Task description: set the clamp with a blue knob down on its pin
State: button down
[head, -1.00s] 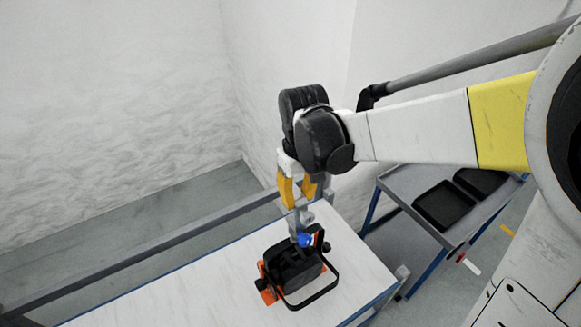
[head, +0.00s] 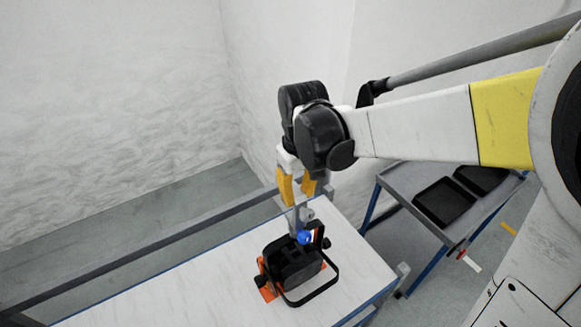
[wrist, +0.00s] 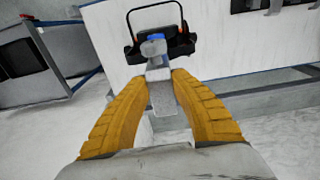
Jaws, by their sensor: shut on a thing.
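The grey clamp with a blue knob (head: 305,237) is between the yellow fingers of my gripper (head: 298,192), which are shut on it. The clamp hangs down from the fingers, knob low. In the head view the knob overlaps the back of a black par can (head: 290,267) with a black yoke, which lies on an orange piece (head: 266,289) on the white bench. In the wrist view the clamp (wrist: 160,92) extends from my gripper (wrist: 160,78) toward the par can (wrist: 172,45). I cannot make out the pin, or whether the clamp touches the lamp.
The white bench top (head: 190,290) is clear to the left of the lamp. A grey rail (head: 150,246) runs along its back edge. A grey cart (head: 400,188) with black trays (head: 443,203) stands to the right, across a gap. Dark items show at the wrist view's top right (wrist: 275,5).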

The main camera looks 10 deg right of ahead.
jog(key=shift+f+b, duration=1.2)
jog(key=shift+f, duration=0.15)
jog(key=c, duration=1.1)
grip_release()
jog(key=shift+o, duration=0.5)
jog(key=o, duration=0.6)
jog(key=shift+r, duration=0.1)
jog(key=shift+s+r+p, duration=0.2)
jog(key=shift+r+p, duration=3.65)
jog(key=shift+r, duration=1.65)
jog(key=shift+d, duration=0.15)
